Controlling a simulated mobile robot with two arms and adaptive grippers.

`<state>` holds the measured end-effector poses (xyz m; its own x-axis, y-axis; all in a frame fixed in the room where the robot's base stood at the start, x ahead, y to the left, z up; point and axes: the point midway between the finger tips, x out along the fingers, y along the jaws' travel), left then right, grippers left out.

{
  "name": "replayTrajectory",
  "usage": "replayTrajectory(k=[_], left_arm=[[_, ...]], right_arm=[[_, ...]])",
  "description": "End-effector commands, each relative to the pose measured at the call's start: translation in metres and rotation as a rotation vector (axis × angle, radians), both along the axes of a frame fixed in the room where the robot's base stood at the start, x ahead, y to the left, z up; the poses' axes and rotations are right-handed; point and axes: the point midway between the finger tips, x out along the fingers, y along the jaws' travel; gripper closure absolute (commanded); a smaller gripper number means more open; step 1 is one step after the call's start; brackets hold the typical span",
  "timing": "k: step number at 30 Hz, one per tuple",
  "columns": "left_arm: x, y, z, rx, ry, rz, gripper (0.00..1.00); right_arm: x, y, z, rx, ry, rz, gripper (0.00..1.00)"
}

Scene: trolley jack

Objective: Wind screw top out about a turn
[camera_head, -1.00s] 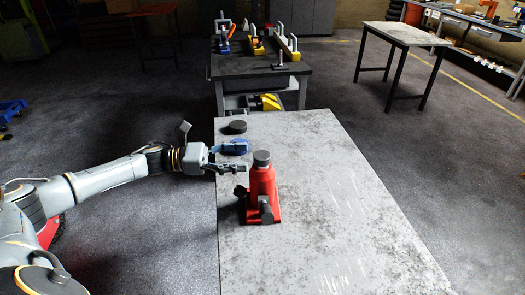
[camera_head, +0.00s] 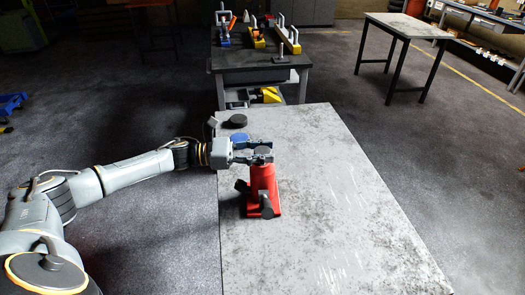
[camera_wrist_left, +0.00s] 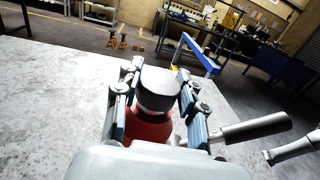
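A red bottle jack (camera_head: 263,186) stands upright on the grey table, with a dark round screw top (camera_head: 263,151) at its upper end. In the left wrist view the screw top (camera_wrist_left: 157,91) sits between the two fingers, above the red body (camera_wrist_left: 148,128). My left gripper (camera_head: 260,152) is at the height of the screw top, one finger on each side of it. The fingers look open around it, with narrow gaps; contact is not clear. My right gripper is not in view.
The grey table (camera_head: 330,205) is clear right of the jack. A dark disc (camera_head: 238,121) and a blue round thing (camera_head: 239,137) lie near its far left corner. A handle socket (camera_wrist_left: 255,128) juts from the jack. A workbench (camera_head: 262,62) with tools stands behind.

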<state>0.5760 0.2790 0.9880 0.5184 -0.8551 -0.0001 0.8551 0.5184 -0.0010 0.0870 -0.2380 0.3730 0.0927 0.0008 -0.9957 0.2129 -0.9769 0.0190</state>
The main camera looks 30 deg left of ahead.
Motion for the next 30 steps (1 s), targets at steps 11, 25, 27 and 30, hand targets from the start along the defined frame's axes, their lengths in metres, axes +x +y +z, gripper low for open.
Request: replayTrajectory(k=[11,25,27,30], left_arm=[[-0.001,0.000,-0.001,0.000,0.001,0.042,0.92],[-0.002,-0.002,-0.002,-0.006,0.002,0.391,0.92],[-0.002,-0.002,-0.001,-0.007,0.003,0.458,0.92],[-0.002,-0.002,0.001,-0.008,0.001,0.553,0.92]], right_arm=[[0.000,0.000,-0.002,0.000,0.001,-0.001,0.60],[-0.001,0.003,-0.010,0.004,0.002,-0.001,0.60],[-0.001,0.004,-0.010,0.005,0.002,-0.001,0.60],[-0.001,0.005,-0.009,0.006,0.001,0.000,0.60]])
